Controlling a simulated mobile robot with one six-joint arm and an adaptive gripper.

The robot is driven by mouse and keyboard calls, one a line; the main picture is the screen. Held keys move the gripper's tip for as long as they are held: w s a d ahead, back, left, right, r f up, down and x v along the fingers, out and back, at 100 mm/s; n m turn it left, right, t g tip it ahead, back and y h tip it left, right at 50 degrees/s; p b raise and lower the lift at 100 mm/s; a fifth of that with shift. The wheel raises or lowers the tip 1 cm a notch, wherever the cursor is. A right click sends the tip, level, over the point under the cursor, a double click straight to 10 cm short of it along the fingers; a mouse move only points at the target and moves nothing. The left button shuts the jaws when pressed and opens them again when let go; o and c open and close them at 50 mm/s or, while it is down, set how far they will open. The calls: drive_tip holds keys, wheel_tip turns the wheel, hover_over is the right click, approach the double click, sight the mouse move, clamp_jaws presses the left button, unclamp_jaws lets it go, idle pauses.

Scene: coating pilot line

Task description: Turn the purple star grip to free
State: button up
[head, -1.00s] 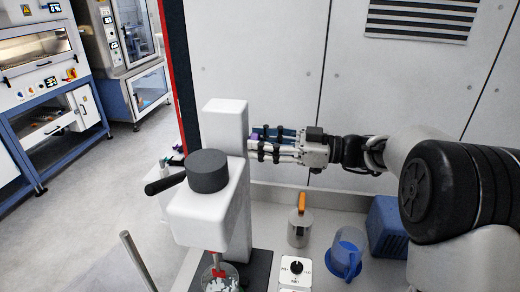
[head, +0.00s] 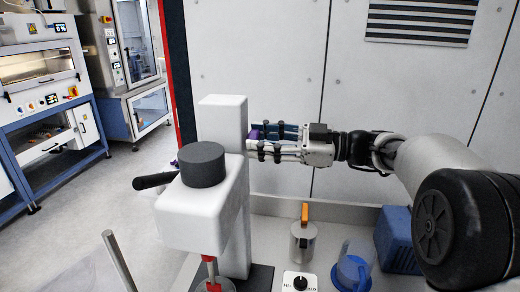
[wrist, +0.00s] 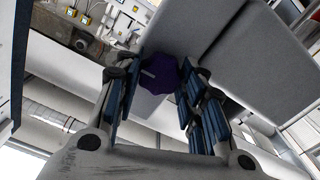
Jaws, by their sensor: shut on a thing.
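The purple star grip (wrist: 159,74) sits on the side of the white column of the stirrer stand (head: 222,115). It has a pale line mark on its face in the wrist view. In the head view only a small purple part of the grip (head: 257,134) shows between my fingers. My gripper (head: 262,143) reaches in from the right and is shut on the star grip. In the wrist view its blue-padded fingers (wrist: 160,95) stand on both sides of the grip. Any marking for free is not visible.
The white stirrer head (head: 207,215) carries a dark round cap and a black handle (head: 155,181). A metal pot (head: 303,240), a blue jug (head: 352,269), a blue crate (head: 396,238) and a dial box (head: 298,281) stand on the bench below my arm.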

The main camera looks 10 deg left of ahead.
drive_tip(key=shift+f+n+b, duration=0.2)
drive_tip(key=shift+n+b, duration=1.7)
drive_tip(key=shift+b, duration=2.1)
drive_tip(key=shift+r+n, duration=0.2)
drive_tip(key=shift+n, duration=1)
drive_tip(key=o, duration=1.3)
drive_tip(key=shift+d, duration=0.1)
drive_tip(key=d, duration=0.5)
drive_tip(key=shift+w+d, duration=0.15)
drive_tip(key=shift+d, duration=0.25)
drive_tip(key=shift+c, duration=0.5)
